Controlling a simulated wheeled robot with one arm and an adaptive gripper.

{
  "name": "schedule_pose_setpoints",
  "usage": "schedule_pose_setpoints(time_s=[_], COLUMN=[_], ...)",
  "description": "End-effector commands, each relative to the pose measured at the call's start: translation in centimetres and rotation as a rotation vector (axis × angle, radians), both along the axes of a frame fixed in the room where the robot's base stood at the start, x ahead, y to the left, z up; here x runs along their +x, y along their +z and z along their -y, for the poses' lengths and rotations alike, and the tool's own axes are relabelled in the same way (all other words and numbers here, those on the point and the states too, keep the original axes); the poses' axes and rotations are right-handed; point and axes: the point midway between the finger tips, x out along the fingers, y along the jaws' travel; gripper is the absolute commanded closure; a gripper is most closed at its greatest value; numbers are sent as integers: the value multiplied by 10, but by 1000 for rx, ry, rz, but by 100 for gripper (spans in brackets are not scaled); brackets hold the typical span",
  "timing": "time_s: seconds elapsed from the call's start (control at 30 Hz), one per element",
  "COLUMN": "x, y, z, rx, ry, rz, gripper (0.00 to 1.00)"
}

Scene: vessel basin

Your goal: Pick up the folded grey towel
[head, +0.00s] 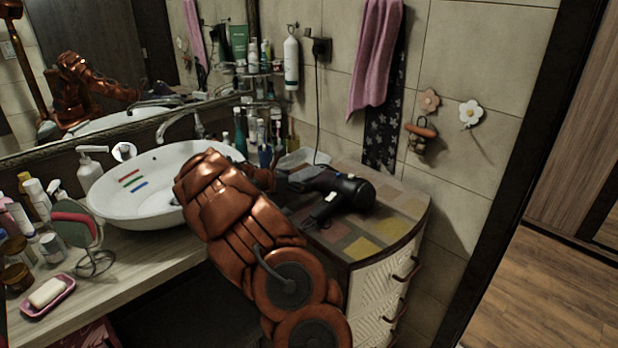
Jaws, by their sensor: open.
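A pale grey patch (294,159), which looks like the folded grey towel, lies at the back left of the tiled cabinet top. It is partly hidden, and I cannot make out its folds. My gripper (286,183) is open, beyond the bend of my copper-coloured arm, over the left side of the cabinet top and close to the patch. The fingers are dark and small here, and I cannot tell whether they touch it.
A black hair dryer (350,190) lies on the cabinet top (396,205), right of my gripper. The white basin (150,205) is at left, with bottles (252,130) behind. A pink towel (376,55) hangs on the wall. Floor (535,290) is clear at right.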

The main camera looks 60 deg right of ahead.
Motion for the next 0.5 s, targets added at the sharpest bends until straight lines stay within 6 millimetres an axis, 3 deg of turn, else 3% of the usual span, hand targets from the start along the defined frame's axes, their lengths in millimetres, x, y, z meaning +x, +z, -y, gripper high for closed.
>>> schedule_pose_setpoints(time_s=[0.07, 0.5], x=[0, 0], y=[0, 0], z=[0, 0], rx=[0, 0], ry=[0, 0], rz=[0, 0], gripper=[5, 51])
